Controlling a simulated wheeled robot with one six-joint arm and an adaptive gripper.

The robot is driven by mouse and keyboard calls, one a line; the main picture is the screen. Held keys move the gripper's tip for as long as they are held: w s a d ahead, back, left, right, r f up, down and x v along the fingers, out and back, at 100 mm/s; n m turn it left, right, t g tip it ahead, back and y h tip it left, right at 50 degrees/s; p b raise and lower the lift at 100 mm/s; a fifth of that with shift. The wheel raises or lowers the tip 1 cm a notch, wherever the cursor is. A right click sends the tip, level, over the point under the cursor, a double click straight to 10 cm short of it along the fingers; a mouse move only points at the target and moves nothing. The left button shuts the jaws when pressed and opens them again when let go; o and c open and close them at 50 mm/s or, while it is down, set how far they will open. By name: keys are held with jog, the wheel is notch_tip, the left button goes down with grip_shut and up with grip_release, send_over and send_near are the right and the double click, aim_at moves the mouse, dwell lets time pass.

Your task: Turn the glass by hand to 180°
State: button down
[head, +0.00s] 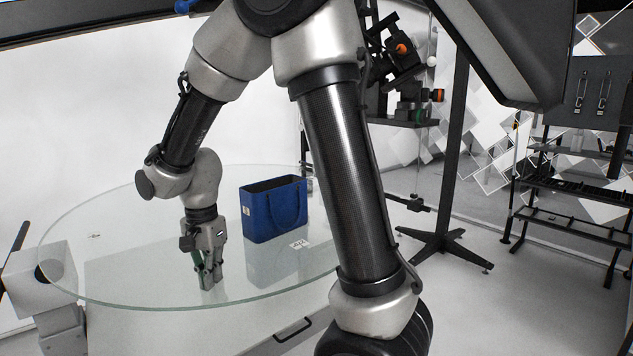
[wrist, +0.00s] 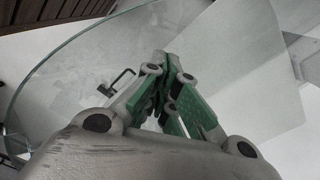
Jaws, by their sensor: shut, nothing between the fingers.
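The glass (head: 130,275) is a large round transparent turntable plate at the left and middle of the head view. Its curved edge also shows in the wrist view (wrist: 42,68). My gripper (head: 211,283) points down over the front part of the glass, in from the rim. In the wrist view my gripper (wrist: 163,62) has its green-padded fingers closed together with nothing between them. The fingertips are at or very near the glass surface; I cannot tell if they touch. A blue bag (head: 262,212) stands upright on the glass, to the right of my gripper.
A small white label (head: 299,245) lies on the glass by the bag. A white box-like unit (head: 40,272) stands at the left rim. A black stand (head: 440,235) and dark shelves (head: 575,190) stand at the right. Bare glass surrounds my gripper.

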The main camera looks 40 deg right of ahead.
aim_at(171, 286)
jog(key=shift+w+a, duration=0.4)
jog(key=shift+a, duration=0.3)
jog(key=shift+w+a, duration=0.35)
jog(key=shift+a, duration=0.35)
jog(key=shift+w+a+f, duration=0.1)
jog(key=shift+w+a, duration=0.35)
jog(key=shift+a, duration=0.25)
jog(key=shift+w+a, duration=0.4)
jog(key=shift+a, duration=0.3)
jog(key=shift+w+a, duration=0.75)
jog(key=shift+a, duration=0.3)
jog(key=shift+r, duration=3.15)
